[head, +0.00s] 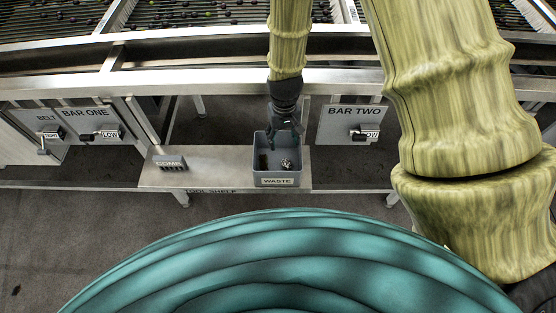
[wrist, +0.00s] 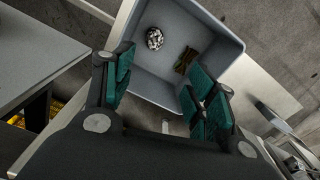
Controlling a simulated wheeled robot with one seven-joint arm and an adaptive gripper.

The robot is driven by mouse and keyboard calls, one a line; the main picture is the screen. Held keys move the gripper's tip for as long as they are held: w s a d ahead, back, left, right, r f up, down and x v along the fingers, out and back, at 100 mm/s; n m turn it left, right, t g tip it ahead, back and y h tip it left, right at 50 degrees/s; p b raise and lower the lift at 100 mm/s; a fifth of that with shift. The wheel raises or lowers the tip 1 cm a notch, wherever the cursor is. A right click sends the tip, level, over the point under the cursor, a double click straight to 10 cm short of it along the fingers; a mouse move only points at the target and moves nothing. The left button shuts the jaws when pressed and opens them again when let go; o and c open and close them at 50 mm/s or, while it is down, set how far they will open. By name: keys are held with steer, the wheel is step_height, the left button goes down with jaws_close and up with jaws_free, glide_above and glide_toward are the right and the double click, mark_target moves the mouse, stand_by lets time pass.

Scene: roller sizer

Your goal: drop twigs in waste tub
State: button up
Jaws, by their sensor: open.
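The grey waste tub (head: 261,180) stands on the tool shelf with a "WASTE" label on its front; in the wrist view its wall (wrist: 208,22) shows at the top. A small brown bundle that looks like the twigs (wrist: 185,60) lies on the tub floor, and it shows dark in the head view (head: 263,161). A black-and-white speckled round thing (wrist: 154,39) lies apart from it in the tub. My gripper (head: 285,144) points down over the tub. In the wrist view its teal-padded fingers (wrist: 162,82) are spread with nothing between them.
A block labelled "COMB" (head: 170,162) stands on the metal tool shelf (head: 217,160) left of the tub. Panels with levers, BAR ONE (head: 87,113) and BAR TWO (head: 354,112), flank the shelf. The sizer's metal rail (head: 200,80) and rollers with small dark fruit lie behind.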

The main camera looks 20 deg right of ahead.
step_height(320, 180, up, 7)
steer(key=shift+r, duration=0.15)
stand_by(0.4)
stand_by(0.4)
